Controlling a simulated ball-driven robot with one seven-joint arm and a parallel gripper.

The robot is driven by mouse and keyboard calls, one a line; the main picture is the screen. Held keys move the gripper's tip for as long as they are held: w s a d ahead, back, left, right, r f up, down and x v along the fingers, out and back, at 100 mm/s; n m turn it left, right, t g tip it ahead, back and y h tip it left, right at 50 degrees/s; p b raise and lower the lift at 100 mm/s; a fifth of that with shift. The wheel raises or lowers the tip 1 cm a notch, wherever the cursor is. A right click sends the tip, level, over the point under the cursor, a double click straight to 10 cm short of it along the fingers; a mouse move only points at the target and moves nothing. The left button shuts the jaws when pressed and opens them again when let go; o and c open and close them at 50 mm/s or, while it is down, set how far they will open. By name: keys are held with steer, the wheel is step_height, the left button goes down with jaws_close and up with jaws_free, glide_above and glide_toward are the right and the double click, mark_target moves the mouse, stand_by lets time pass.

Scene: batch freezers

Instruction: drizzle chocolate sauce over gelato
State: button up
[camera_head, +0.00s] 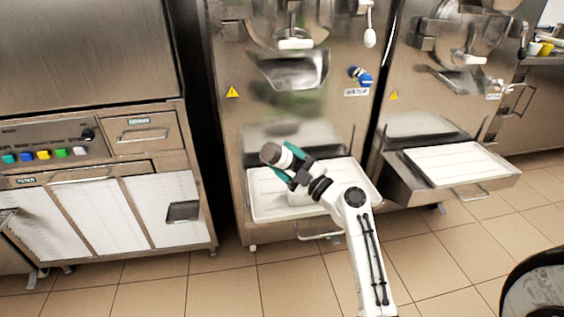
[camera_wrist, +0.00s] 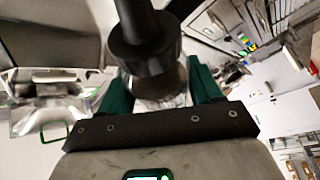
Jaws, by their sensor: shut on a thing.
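My gripper (camera_head: 283,161) has green fingers and is shut on a sauce bottle (camera_head: 271,153). In the head view, the bottle's dark cap points up and left. In the wrist view, the bottle (camera_wrist: 149,48) has a black nozzle cap and a brownish, clear body between the green fingers. The held bottle is over the left part of a white tray (camera_head: 258,207) in front of the middle machine. A pale container seems to sit in this tray, partly behind my arm. No gelato can be made out clearly.
Another white tray (camera_head: 446,165) rests on the shelf of the right machine (camera_head: 440,60). A steel cabinet (camera_head: 140,150) with coloured buttons stands at the left. The tiled floor (camera_head: 200,285) in front is clear. A dark rounded object (camera_head: 535,285) is at the lower right.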

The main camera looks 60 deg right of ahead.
mark_target(301, 165)
steer(key=shift+s+d+b, duration=1.45)
steer(key=shift+s, duration=0.25)
steer(key=shift+n+b, duration=0.6)
steer(key=shift+b, duration=0.05)
steer(key=shift+n+g+y+b, duration=0.6)
steer(key=shift+n+y+b, duration=0.1)
steer(key=shift+n+b, duration=1)
steer(key=shift+r+b, duration=0.1)
steer(key=shift+b, duration=0.2)
steer(key=shift+r+n+g+y+b, duration=0.25)
steer(key=shift+r+n+b, duration=0.3)
steer(key=shift+n, duration=0.35)
steer(key=shift+r+n+g+y+b, duration=0.15)
steer(key=shift+r+n+g+b, duration=0.2)
steer(key=shift+n+b, duration=0.45)
steer(key=shift+r+n+g, duration=0.3)
steer(key=shift+n, duration=0.3)
steer(key=shift+r, duration=0.1)
